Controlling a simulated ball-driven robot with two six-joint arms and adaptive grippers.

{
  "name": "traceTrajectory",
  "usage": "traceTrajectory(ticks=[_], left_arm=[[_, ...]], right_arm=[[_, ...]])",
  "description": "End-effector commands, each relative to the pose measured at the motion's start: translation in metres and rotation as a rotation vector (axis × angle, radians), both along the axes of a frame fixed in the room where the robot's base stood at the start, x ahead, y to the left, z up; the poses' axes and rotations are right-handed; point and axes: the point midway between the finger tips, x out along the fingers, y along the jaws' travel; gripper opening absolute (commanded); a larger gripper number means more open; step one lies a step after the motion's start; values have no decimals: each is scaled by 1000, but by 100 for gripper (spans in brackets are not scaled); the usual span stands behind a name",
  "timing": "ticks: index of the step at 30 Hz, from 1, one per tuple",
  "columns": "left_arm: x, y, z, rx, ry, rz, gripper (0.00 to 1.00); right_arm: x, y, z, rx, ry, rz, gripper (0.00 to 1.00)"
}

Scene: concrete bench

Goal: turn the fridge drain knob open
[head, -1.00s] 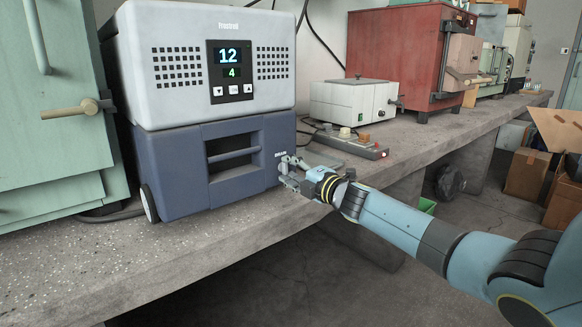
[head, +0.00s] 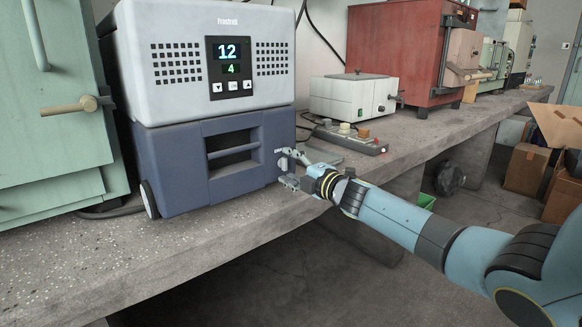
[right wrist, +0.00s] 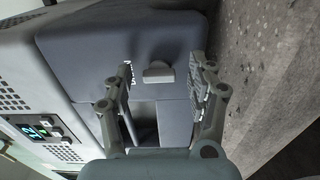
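The fridge is a box with a pale grey top (head: 205,105) and a dark blue lower body (head: 180,190), standing on the bench. Its drain knob (right wrist: 158,72) is a small grey bar-shaped grip on the blue front, beside the partly hidden drain label (right wrist: 126,72). In the right wrist view the bar lies across the picture. My right gripper (head: 283,167) is open at the front's lower right. In the right wrist view its fingers (right wrist: 163,78) stand on either side of the knob, with gaps showing. My left gripper is not in view.
The concrete bench (head: 235,222) has bare room before the fridge. A green cabinet (head: 50,150) stands left. A white device (head: 345,98), a power strip (head: 365,146) and a red oven (head: 390,50) stand right. Cardboard boxes (head: 525,170) are on the floor.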

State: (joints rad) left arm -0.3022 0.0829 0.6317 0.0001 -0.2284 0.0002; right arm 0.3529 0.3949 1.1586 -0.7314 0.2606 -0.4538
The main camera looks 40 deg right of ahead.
Motion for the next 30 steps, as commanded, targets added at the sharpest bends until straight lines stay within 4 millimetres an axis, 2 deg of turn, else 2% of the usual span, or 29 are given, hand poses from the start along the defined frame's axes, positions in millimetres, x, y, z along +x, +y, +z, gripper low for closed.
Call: traceTrajectory(ticks=[8, 11, 19, 24, 30], left_arm=[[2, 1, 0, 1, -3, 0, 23], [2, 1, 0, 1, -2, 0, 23], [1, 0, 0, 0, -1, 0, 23], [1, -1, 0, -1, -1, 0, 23], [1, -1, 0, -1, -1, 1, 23]], right_arm=[[-4, -1, 0, -2, 0, 0, 58], [-17, -2, -1, -3, 1, 0, 58], [-78, -6, -1, -1, 4, 3, 58], [-100, -8, -1, -2, 2, 2, 58], [-115, -9, 0, -1, 0, 1, 58]])
